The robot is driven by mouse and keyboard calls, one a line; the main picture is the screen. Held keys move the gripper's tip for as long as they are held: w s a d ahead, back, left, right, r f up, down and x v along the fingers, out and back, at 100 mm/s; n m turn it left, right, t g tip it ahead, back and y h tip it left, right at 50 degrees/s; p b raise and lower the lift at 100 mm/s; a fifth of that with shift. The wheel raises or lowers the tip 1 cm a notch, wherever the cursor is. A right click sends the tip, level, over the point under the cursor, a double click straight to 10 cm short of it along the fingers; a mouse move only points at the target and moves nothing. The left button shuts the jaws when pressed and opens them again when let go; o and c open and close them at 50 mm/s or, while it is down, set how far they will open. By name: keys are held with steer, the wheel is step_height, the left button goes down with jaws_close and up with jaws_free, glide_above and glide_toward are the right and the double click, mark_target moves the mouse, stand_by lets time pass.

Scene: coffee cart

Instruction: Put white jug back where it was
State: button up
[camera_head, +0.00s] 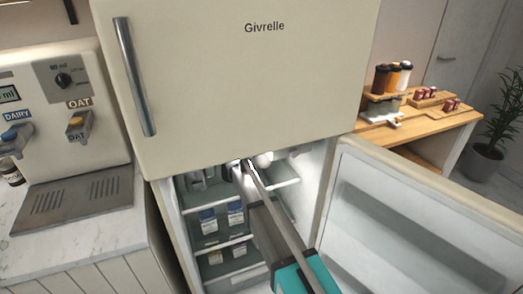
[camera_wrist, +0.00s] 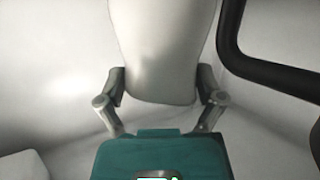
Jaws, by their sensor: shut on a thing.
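The white jug (camera_wrist: 162,50) stands between the two fingers of my gripper (camera_wrist: 160,98) in the wrist view. The fingers press on it from both sides, so my gripper is shut on it. Its upper part is cut off by the top of the frame. In the head view my gripper (camera_head: 248,164) reaches into the open lower compartment of the fridge (camera_head: 225,120), near its top. A small white rounded shape (camera_head: 263,160), perhaps the jug, shows beside it. My arm hides much of that spot, and I cannot tell whether the jug rests on a shelf.
The lower fridge door (camera_head: 400,235) stands open to the right. Several cartons (camera_head: 208,221) stand on lower shelves. A thick black curved thing (camera_wrist: 260,65) is close on the right in the wrist view. A milk dispenser (camera_head: 70,110) is left; a wooden counter (camera_head: 430,125) is right.

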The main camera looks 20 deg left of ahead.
steer(key=shift+s+f+b, duration=0.1)
steer(key=shift+f+b, duration=0.4)
steer(key=shift+f, duration=0.2)
steer(key=shift+f, duration=0.15)
steer(key=o, duration=1)
steer(key=shift+o, duration=0.2)
steer(key=shift+r, duration=0.2)
steer(key=shift+s+r, duration=0.15)
steer(key=shift+s, duration=0.1)
steer(key=p+v, duration=0.3)
steer(key=v, duration=0.4)
